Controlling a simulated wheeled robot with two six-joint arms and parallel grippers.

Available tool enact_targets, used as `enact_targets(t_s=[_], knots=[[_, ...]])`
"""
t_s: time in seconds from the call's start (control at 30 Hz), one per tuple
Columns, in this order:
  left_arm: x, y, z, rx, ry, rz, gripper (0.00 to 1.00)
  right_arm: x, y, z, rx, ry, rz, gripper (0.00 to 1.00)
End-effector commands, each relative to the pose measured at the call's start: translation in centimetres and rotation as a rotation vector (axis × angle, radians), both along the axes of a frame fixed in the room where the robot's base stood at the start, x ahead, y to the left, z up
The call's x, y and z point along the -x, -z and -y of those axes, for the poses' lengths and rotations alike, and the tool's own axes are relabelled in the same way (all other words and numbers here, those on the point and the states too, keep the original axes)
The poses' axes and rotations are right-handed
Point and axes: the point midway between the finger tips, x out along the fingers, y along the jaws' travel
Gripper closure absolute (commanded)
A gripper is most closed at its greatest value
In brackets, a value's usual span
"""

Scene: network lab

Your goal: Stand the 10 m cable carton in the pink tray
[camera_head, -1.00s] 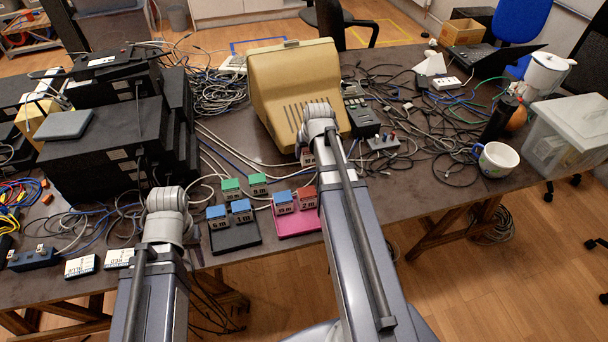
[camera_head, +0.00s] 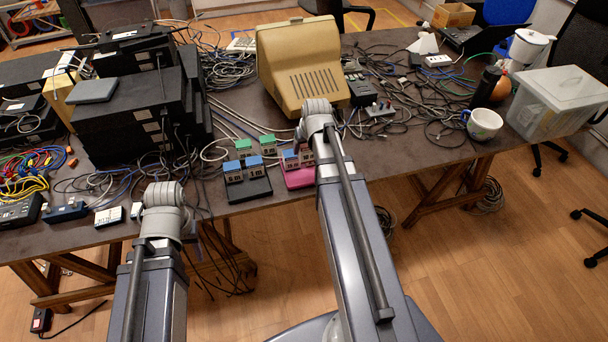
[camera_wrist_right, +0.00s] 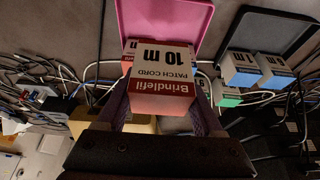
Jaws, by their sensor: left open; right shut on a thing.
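The 10 m cable carton (camera_wrist_right: 161,80), white with a red face, is between the fingers of my right gripper (camera_wrist_right: 160,105), shut on it. The pink tray (camera_wrist_right: 170,18) shows beyond the carton in the wrist view, its near part bare. In the head view the pink tray (camera_head: 299,183) holds a blue-topped carton (camera_head: 290,160); a red one (camera_head: 306,156) shows beside it, close to my right arm. The held carton partly hides that area in the wrist view. My left gripper (camera_head: 163,197) is low at the table's front edge, its fingers hidden by my arm.
Left of the pink tray, a black tray (camera_head: 247,193) holds two blue-topped cartons (camera_head: 244,170). Two green-topped cartons (camera_head: 256,147) stand behind. A beige monitor (camera_head: 300,65), black boxes (camera_head: 130,120) and loose cables surround them. A mug (camera_head: 482,124) and a clear bin (camera_head: 558,103) stand at the right.

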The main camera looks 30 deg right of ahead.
Motion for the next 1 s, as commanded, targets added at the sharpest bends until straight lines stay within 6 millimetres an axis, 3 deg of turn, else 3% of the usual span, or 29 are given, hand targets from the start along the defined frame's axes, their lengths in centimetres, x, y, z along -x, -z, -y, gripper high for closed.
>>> enact_targets(t_s=[0.4, 0.73, 1.0], knots=[[0.0, 5.8, 0.0, 0.0, 0.0, 0.0, 0.5, 0.0, 5.8, 0.0, 0.0, 0.0, 0.0, 0.94], [0.0, 6.6, 0.0, 0.0, 0.0, 0.0, 0.5, 0.0, 6.6, 0.0, 0.0, 0.0, 0.0, 0.94], [0.0, 9.8, 0.0, 0.0, 0.001, 0.0, 0.5, 0.0, 9.8, 0.0, 0.0, 0.0, 0.0, 0.94]])
